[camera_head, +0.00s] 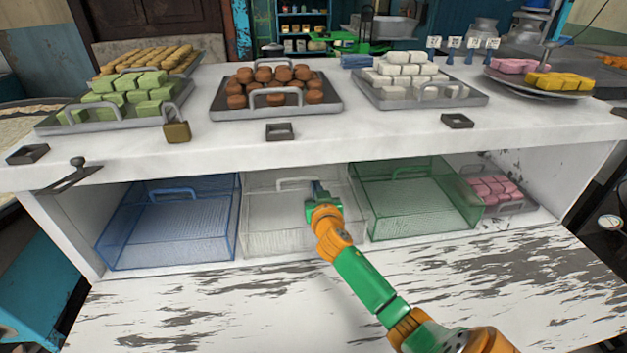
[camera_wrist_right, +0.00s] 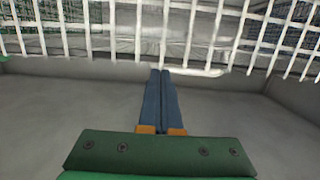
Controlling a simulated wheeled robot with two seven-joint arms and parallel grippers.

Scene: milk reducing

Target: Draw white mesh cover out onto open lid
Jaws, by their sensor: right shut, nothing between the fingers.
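The white mesh cover (camera_head: 265,213) stands in the cabinet, between the blue and green mesh covers, with a handle (camera_head: 297,183) on top. In the right wrist view the white mesh (camera_wrist_right: 120,30) crosses the upper part of the picture. My right gripper (camera_head: 318,187) reaches into the cabinet at the white cover's upper right, near the handle. In the right wrist view its blue fingers (camera_wrist_right: 160,75) are together with nothing between them, their tips at the mesh's lower edge. I cannot tell whether they touch it. The open lid (camera_head: 230,310) lies flat in front of the cabinet, worn white. My left gripper is not in view.
A blue mesh cover (camera_head: 175,225) stands left and a green mesh cover (camera_head: 410,205) right, both close to the white one. A tray of pink sweets (camera_head: 497,190) is at far right. The counter (camera_head: 365,125) above holds trays of sweets. The lid is mostly clear.

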